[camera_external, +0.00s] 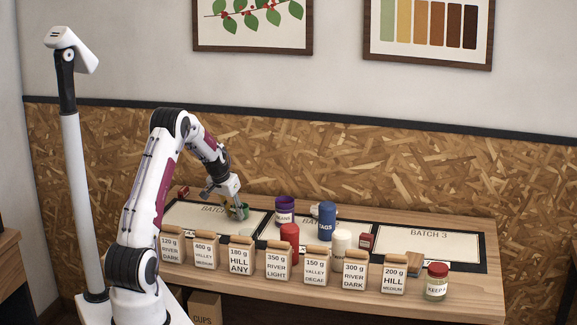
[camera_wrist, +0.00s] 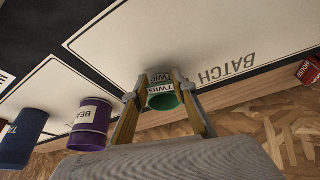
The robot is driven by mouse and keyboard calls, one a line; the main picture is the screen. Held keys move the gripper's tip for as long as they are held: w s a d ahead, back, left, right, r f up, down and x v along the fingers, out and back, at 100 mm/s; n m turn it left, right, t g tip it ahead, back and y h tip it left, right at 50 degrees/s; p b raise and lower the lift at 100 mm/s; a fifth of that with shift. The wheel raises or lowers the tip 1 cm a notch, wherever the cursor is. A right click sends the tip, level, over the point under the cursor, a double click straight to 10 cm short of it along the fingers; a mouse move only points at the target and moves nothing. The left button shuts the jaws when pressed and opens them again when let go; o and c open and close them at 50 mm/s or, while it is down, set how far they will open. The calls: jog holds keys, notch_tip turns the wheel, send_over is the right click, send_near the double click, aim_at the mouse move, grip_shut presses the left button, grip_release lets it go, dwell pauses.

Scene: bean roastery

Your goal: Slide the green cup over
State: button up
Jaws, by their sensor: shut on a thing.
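The green cup (camera_external: 238,212) has a pale label reading "TWIG" and is at the right part of the left-hand batch mat (camera_external: 190,222). In the wrist view the cup (camera_wrist: 163,100) sits between the two fingers of my gripper (camera_wrist: 165,86). My gripper (camera_external: 236,206) is shut on it from above. I see into the cup's open top in the wrist view. I cannot tell whether its base touches the mat.
A purple cup (camera_external: 285,212) and a blue container (camera_external: 327,221) stand to the right, with a red cylinder (camera_external: 290,238) nearer. The "BATCH 3" mat (camera_external: 428,247) looks mostly clear.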

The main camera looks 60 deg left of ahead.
jog(key=shift+w+d, duration=1.9)
jog(key=shift+d, duration=0.2)
jog(key=o, duration=1.2)
jog(key=shift+r, duration=0.2)
jog(key=v, duration=1.1)
jog(key=shift+r, duration=0.3)
jog(key=shift+s, duration=0.15)
